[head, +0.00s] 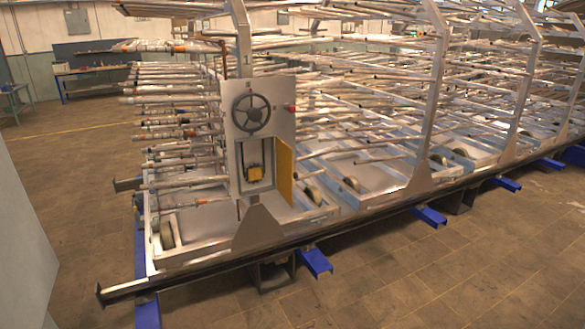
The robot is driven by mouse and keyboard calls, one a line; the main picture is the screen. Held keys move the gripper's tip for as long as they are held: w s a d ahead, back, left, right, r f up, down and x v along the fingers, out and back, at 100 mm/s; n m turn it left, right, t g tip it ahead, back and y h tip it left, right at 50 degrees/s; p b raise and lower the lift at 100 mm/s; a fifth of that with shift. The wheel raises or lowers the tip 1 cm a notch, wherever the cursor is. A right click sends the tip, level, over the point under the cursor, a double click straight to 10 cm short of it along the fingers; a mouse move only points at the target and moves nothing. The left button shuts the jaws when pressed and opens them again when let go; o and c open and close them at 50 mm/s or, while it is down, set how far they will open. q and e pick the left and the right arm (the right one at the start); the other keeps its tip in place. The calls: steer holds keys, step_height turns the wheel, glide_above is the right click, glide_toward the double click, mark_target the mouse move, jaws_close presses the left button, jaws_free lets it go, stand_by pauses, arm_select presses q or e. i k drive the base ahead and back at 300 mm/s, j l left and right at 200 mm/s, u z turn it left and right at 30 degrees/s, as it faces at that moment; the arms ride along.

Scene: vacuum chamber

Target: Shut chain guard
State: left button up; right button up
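The chain guard appears to be the yellow door (285,173) on the front of a grey upright panel (269,106). It stands open, swung out to the right of a recessed opening. Inside the opening a yellow block-like part (255,173) shows. A dark spoked handwheel (251,112) sits on the panel above the opening, and a small red knob (291,108) sits at the panel's right edge. Neither of my grippers shows in the head view.
A long metal rack (440,110) with many rods and rollers stretches behind and to the right of the panel. Blue feet (316,262) stick out along its base. Rods jut out left of the panel. The tiled floor (430,285) in front is clear. A pale wall (22,235) stands at left.

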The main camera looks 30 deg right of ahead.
mark_target(285, 174)
steer(key=l+u, duration=0.2)
steer(key=l, duration=3.1)
